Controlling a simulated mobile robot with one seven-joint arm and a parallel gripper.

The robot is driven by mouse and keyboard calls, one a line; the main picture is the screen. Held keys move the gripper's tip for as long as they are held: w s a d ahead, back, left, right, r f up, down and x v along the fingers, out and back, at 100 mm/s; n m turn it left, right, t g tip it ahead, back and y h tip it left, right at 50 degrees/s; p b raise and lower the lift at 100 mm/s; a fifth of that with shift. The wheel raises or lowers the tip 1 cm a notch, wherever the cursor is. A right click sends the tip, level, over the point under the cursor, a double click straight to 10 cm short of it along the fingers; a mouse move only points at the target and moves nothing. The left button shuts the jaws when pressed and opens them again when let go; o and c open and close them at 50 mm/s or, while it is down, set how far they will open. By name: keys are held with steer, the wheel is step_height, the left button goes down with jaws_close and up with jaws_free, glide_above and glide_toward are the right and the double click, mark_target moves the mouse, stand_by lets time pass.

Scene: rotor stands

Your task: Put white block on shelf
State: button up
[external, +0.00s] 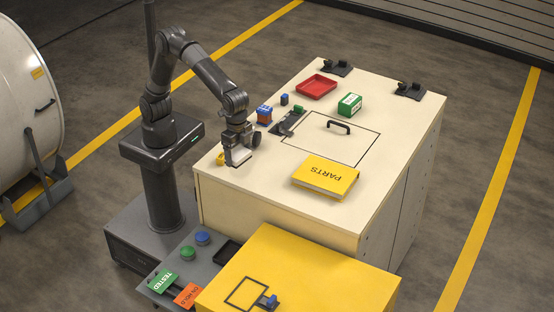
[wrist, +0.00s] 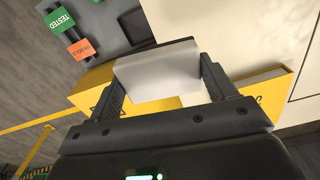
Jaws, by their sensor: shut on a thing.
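The white block (external: 239,155) is in my gripper (external: 238,158), above the left part of the cream cabinet top. In the wrist view the pale, flat-faced block (wrist: 158,72) sits between the two dark fingers of my gripper (wrist: 164,78), which are shut on it. A low grey ledge (external: 190,262) at the cabinet's front left looks like the shelf. It carries a green TESTED tag (external: 165,280) and an orange tag (external: 187,295). I cannot tell for sure that this ledge is the shelf.
The cream cabinet top (external: 262,190) bears a yellow PARTS box (external: 325,177), a green box (external: 349,104), a red tray (external: 316,87) and a small blue and red box (external: 264,114). Blue (external: 202,238) and green (external: 187,253) round pieces stand on the ledge. A yellow cabinet (external: 330,275) is beside it.

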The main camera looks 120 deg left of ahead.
steer(key=s+d+f+n, duration=0.4)
steer(key=d+f+n, duration=0.2)
steer(key=d+f, duration=0.35)
steer(key=s+d+f+n, duration=0.4)
steer(key=d+f+n, duration=0.35)
steer(key=f, duration=0.25)
steer(key=s+d+f+n, duration=0.3)
steer(key=d+f+n, duration=0.3)
steer(key=d+f, duration=0.4)
glide_above(208, 275)
step_height(208, 275, down, 6)
steer(key=shift+f, duration=2.1)
steer(key=shift+f, duration=0.1)
steer(key=o, duration=1)
